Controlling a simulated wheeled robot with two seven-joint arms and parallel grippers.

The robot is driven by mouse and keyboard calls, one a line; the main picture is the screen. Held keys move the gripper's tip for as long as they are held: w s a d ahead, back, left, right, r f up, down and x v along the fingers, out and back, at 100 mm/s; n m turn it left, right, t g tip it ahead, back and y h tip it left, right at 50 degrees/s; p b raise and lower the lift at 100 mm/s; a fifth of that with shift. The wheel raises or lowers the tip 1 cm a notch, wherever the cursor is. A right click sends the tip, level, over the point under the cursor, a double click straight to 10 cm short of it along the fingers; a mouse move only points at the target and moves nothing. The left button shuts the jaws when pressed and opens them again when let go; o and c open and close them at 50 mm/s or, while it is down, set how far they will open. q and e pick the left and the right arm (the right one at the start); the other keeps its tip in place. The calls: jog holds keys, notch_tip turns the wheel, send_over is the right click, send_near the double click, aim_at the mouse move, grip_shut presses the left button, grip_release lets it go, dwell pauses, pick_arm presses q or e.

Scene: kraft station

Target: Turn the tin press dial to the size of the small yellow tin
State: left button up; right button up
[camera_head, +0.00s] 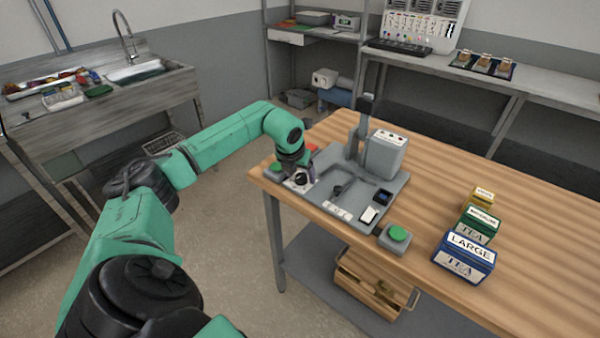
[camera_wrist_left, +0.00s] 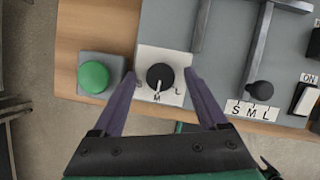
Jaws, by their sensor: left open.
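The tin press (camera_head: 385,152) stands on a grey base plate on the wooden table. The dial's white pointer line faces M. My left gripper (camera_wrist_left: 160,73) is open, with one finger on each side of the dial; I cannot tell whether they touch it. In the head view my left gripper (camera_head: 299,178) is at the plate's left corner. The small yellow tin (camera_head: 483,197) stands on the table behind the green and blue tins. My right gripper is not in view.
A green button (camera_wrist_left: 93,76) is left of the dial. A black lever knob (camera_wrist_left: 261,92) stands by an S M L strip (camera_wrist_left: 252,110), near a white ON switch (camera_wrist_left: 305,99). The green tin (camera_head: 481,226) and blue LARGE tin (camera_head: 464,260) stand right of another green button (camera_head: 398,233).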

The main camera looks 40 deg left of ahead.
pick_arm(q)
grip_shut()
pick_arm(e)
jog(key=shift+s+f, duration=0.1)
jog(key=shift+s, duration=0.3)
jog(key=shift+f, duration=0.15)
pick_arm(q)
jog(key=shift+a+f+m+h+b, duration=0.1)
jog(key=shift+m+h+b, duration=0.3)
jog(key=shift+m+b, duration=0.45)
jog(key=m, duration=0.2)
jog(key=shift+w+m+h, duration=0.1)
jog(key=shift+m+h, duration=0.25)
jog(key=shift+h, duration=0.05)
jog(key=m+h, duration=0.1)
jog(key=m, duration=0.1)
jog(key=shift+a+m+b, duration=0.1)
jog(key=shift+m+b, duration=0.2)
jog(key=shift+m, duration=0.1)
jog(key=m+h, duration=0.1)
jog(key=m, duration=0.1)
jog(key=m+g, duration=0.1)
jog(key=m, duration=0.1)
jog(key=shift+a+m+h+p, duration=0.1)
jog(key=shift+m+h+p, duration=0.2)
jog(key=shift+h, duration=0.1)
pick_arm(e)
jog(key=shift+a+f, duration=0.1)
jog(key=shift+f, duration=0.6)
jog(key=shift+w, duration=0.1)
